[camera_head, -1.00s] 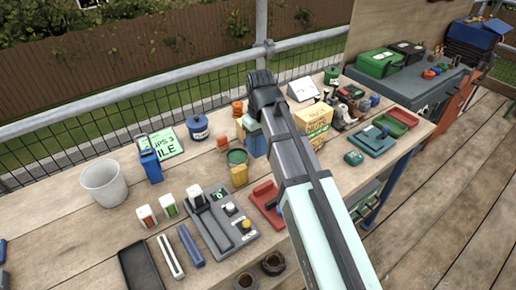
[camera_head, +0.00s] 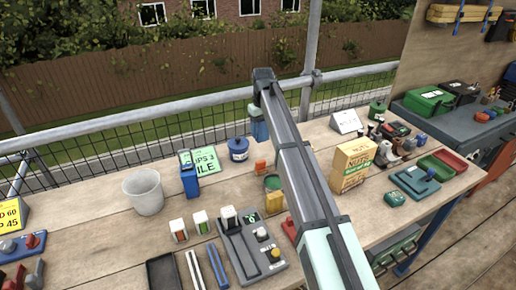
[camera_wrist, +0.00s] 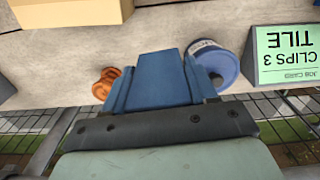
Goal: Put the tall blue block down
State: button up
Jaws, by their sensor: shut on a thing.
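My gripper (camera_head: 257,109) is shut on the tall blue block (camera_head: 260,131), held above the far part of the workbench in the head view. In the wrist view the block (camera_wrist: 160,78) sits between my gripper's two blue-grey fingers (camera_wrist: 160,92). A gap to the bench shows below the block in the head view. The blue tin (camera_head: 238,149) stands to its left; an orange piece (camera_head: 260,166) lies below it. My arm hides part of the bench to the right of the block.
The bench (camera_head: 110,224) has a white bucket (camera_head: 143,190), an upright blue container (camera_head: 190,178), a green card (camera_head: 206,161), an open green tin (camera_head: 272,184) and a cardboard box (camera_head: 352,164). A railing (camera_head: 150,121) runs behind it. Some bench near the bucket is bare.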

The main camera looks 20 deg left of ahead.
jog(key=w+a+r, duration=0.1)
jog(key=w+a, duration=0.3)
jog(key=w, duration=0.3)
jog(key=shift+m, duration=0.4)
jog(key=shift+s+a+f, duration=0.1)
jog(key=shift+s+f, duration=0.05)
jog(key=shift+f, duration=4.85)
jog(key=shift+f, duration=0.15)
jog(key=o, duration=1.1)
jog(key=shift+c, duration=0.2)
notch_tip(320, 180, up, 12)
